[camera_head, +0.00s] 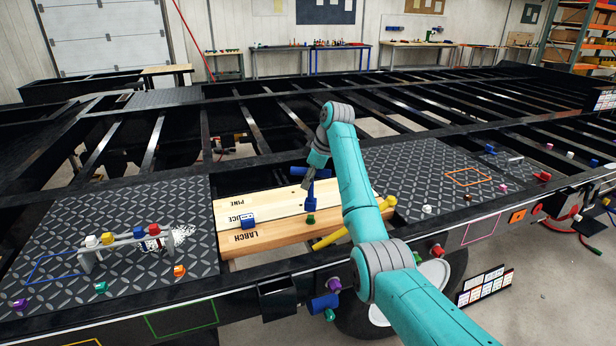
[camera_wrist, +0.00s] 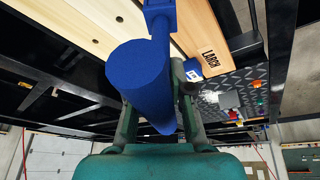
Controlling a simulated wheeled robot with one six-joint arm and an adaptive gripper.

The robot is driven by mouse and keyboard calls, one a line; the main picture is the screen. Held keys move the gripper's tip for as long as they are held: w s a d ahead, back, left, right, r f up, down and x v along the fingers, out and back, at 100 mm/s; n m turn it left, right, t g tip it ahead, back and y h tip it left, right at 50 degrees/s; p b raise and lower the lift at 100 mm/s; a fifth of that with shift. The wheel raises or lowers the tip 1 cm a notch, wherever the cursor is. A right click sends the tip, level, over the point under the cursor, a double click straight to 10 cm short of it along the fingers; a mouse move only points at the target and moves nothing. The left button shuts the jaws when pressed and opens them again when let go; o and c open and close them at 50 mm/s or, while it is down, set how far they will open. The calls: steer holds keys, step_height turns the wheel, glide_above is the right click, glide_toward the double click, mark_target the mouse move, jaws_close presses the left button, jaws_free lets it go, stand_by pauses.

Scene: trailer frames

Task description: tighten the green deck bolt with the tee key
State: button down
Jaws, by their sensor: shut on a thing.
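The blue tee key (camera_head: 311,192) hangs below my gripper (camera_head: 309,181), shaft pointing down above the wooden planks. In the wrist view its thick blue bar (camera_wrist: 140,80) lies between the fingers of my gripper (camera_wrist: 155,110), which are shut on it. A dark green piece (camera_head: 310,219) shows at the key's lower end; I cannot tell whether it belongs to the key. A green bolt (camera_head: 101,287) stands on the left tread-plate deck, between a purple bolt (camera_head: 19,304) and an orange bolt (camera_head: 179,270), well left of my gripper.
A rack (camera_head: 86,263) with coloured pieces stands on the left deck. The right deck (camera_head: 400,165) bears scattered coloured bolts.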

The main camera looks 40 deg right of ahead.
mark_target(312, 191)
steer(key=shift+f, duration=2.4)
steer(key=m, duration=0.2)
steer(key=m+h, duration=0.1)
steer(key=m, duration=0.2)
steer(key=shift+w+d+t+h, duration=0.1)
steer(key=shift+t+h, duration=0.2)
steer(key=m+h, duration=0.1)
steer(key=m, duration=0.3)
steer(key=shift+d+m+h, duration=0.15)
steer(key=shift+m+h, duration=0.25)
steer(key=m, duration=0.2)
steer(key=m+g+h, duration=0.1)
steer(key=m, duration=0.1)
steer(key=shift+d+m, duration=0.2)
steer(key=shift+m, duration=0.1)
steer(key=m, duration=0.2)
steer(key=m+g+h, duration=0.1)
steer(key=m, duration=0.1)
steer(key=shift+d+m+h, duration=0.15)
steer(key=shift+m+h, duration=0.15)
steer(key=shift+r, duration=2.55)
